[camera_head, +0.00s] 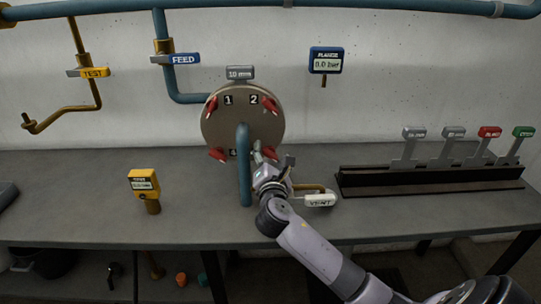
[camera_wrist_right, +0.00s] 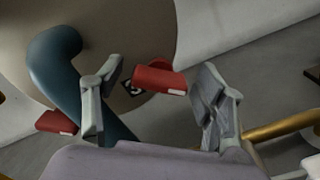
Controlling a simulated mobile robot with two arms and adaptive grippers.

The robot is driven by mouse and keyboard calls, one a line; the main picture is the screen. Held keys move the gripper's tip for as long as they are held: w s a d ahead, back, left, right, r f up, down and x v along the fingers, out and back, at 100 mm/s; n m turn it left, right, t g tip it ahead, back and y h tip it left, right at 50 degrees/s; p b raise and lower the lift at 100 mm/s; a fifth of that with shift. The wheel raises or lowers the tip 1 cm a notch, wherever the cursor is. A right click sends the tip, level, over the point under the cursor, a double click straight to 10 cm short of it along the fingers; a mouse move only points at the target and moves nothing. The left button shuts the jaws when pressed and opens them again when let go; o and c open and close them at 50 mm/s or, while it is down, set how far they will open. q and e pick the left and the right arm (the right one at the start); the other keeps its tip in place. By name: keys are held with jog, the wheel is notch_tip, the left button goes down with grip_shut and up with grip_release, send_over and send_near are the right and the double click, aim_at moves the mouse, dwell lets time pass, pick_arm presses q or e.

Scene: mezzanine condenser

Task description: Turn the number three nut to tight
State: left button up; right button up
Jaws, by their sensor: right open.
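The round beige flange (camera_head: 243,118) stands upright at the back of the bench, with red nuts near labels 1, 2 and 4. The number three nut (camera_head: 269,153) is red and sits at the flange's lower right. In the right wrist view the nut (camera_wrist_right: 160,80) lies between the finger ends, beside a dark number label partly hidden there. My right gripper (camera_head: 270,160) is open in front of the flange's lower right. In the wrist view the gripper (camera_wrist_right: 158,85) has one finger on each side of the nut, with visible gaps. My left gripper is out of view.
A blue pipe (camera_head: 244,170) rises in front of the flange, close left of my right gripper. A brass pipe with a VENT tag (camera_head: 320,200) is close right. A dark rack (camera_head: 430,178) with several tagged tools stands right. A yellow gauge (camera_head: 144,180) stands left.

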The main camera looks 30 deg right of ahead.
jog(key=shift+c, duration=0.5)
jog(key=c, duration=1.1)
